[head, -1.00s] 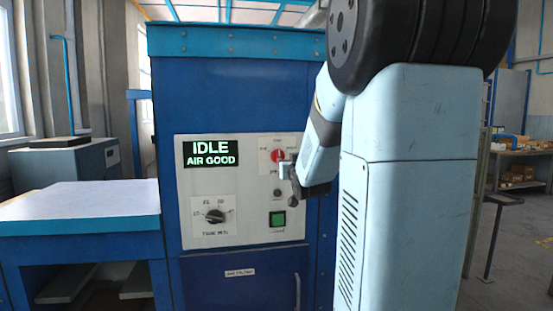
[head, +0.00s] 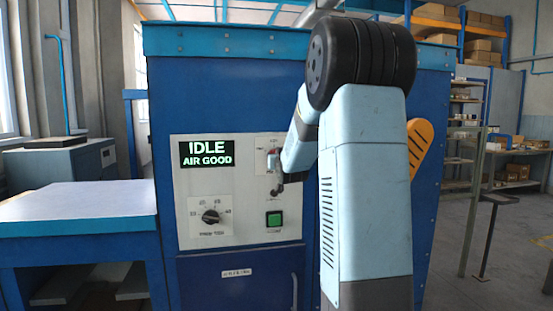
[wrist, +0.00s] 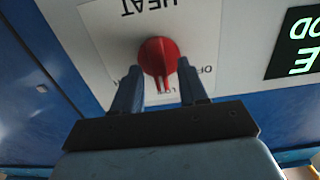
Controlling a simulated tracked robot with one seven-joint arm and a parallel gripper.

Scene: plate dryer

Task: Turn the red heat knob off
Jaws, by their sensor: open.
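The red heat knob (wrist: 158,56) is on a white panel plate, between the two fingers of my gripper (wrist: 159,66) in the wrist view. Its ridge points down in that picture, toward the label that reads LOW, with OFF printed to the right. The fingers are open, one on each side of the knob; I cannot tell whether either touches it. In the head view my gripper (head: 274,163) is at the panel's upper right and covers most of the red knob.
The white control panel (head: 180,238) on the blue dryer carries a display (head: 206,153) reading IDLE, AIR GOOD, a black timer knob (head: 210,217) and a green button (head: 274,219) below my gripper. A blue-sided table (head: 80,207) stands at the left.

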